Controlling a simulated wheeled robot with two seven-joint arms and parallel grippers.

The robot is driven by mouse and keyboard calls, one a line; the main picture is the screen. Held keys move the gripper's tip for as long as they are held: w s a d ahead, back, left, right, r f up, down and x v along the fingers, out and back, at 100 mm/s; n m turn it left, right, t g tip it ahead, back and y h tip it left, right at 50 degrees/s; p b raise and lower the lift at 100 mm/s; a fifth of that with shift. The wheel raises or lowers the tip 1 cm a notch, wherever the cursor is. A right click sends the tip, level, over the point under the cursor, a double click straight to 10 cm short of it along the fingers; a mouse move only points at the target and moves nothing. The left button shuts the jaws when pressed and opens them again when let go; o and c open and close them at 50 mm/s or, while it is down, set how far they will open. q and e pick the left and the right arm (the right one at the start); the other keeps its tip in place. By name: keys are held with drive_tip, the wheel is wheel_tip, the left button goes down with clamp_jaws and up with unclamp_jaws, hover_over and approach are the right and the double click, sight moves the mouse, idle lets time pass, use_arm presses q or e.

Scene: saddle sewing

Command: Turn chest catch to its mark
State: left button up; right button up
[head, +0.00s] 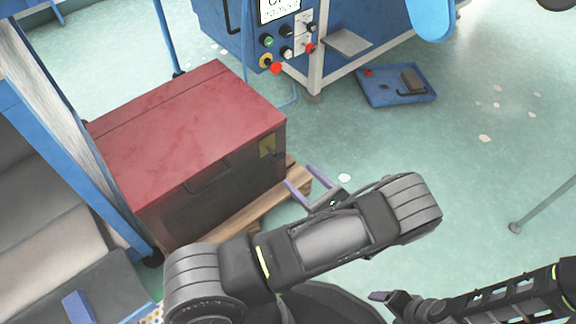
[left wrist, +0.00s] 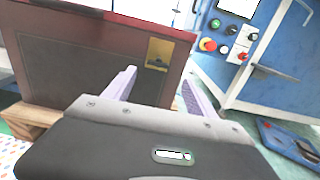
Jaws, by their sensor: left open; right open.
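The chest (head: 190,130) has a red lid and a dark front, and its lid is shut. A yellow plate (head: 267,146) sits near the right end of its front. In the left wrist view the yellow plate (left wrist: 160,48) carries a small dark catch (left wrist: 157,63); its exact angle and any mark are too small to tell. My left gripper (head: 300,176) is open and empty, in front of the plate and apart from it. In the left wrist view its fingers (left wrist: 158,80) point towards the chest front below the plate. My right gripper (head: 384,297) is open at the bottom, far from the chest.
The chest stands on a wooden pallet (head: 225,222). A blue machine with a button panel (head: 289,47) stands behind it. A blue tray (head: 398,98) lies on the floor at the right. A blue-framed rack (head: 75,130) stands close on the left. Floor between is clear.

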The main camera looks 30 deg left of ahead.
sight(281, 159)
use_arm(q)
drive_tip(key=shift+a, duration=0.15)
drive_tip(key=b+x, duration=0.1)
drive_tip(key=x, duration=0.6)
drive_tip(key=shift+a+b, duration=0.35)
drive_tip(key=c, duration=1.4)
